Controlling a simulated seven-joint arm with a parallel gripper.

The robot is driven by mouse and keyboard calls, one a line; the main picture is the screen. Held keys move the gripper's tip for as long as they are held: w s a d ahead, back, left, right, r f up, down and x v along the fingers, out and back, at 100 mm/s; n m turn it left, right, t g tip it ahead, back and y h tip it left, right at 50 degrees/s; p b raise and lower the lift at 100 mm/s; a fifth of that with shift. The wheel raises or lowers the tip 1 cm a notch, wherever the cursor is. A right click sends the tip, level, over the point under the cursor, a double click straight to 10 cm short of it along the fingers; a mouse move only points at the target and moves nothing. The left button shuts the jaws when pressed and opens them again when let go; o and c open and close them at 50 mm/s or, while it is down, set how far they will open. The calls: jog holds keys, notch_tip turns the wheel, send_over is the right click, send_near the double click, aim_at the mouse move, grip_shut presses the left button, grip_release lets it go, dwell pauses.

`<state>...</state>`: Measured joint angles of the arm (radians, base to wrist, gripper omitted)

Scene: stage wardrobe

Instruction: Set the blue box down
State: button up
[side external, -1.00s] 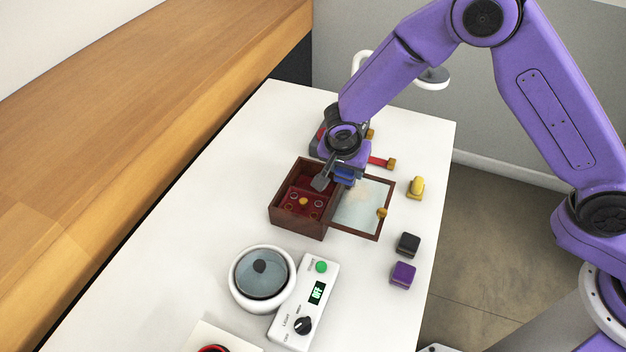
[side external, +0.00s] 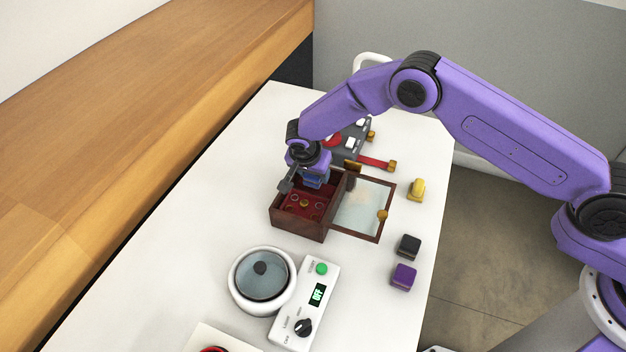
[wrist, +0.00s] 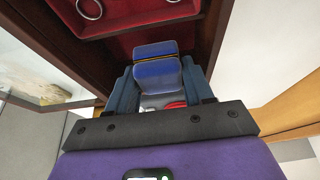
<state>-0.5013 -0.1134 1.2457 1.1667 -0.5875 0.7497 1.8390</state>
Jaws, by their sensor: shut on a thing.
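The blue box (wrist: 158,74) is held between my gripper's fingers in the wrist view, with a yellowish band across it. In the side view, my gripper (side external: 310,183) points down over the far part of an open dark-wood jewellery box (side external: 298,228), and only a little of the blue box shows under it. I cannot tell whether the blue box touches the red lining (wrist: 140,37). The jewellery box's near compartment holds several small rings and a gold piece.
The glass lid (side external: 360,207) lies open to the right. A yellow piece (side external: 417,189), black cube (side external: 409,245) and purple cube (side external: 403,277) stand at the right edge. A control panel (side external: 305,305) and round dish (side external: 262,275) are nearer. The table's left side is clear.

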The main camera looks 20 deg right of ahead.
aim_at(313, 181)
jog(key=shift+w+a+f, duration=0.1)
jog(key=shift+f, duration=1.55)
jog(key=shift+f, duration=0.1)
jog(key=o, duration=0.8)
jog(key=shift+o, duration=0.2)
jog(key=v, duration=1.2)
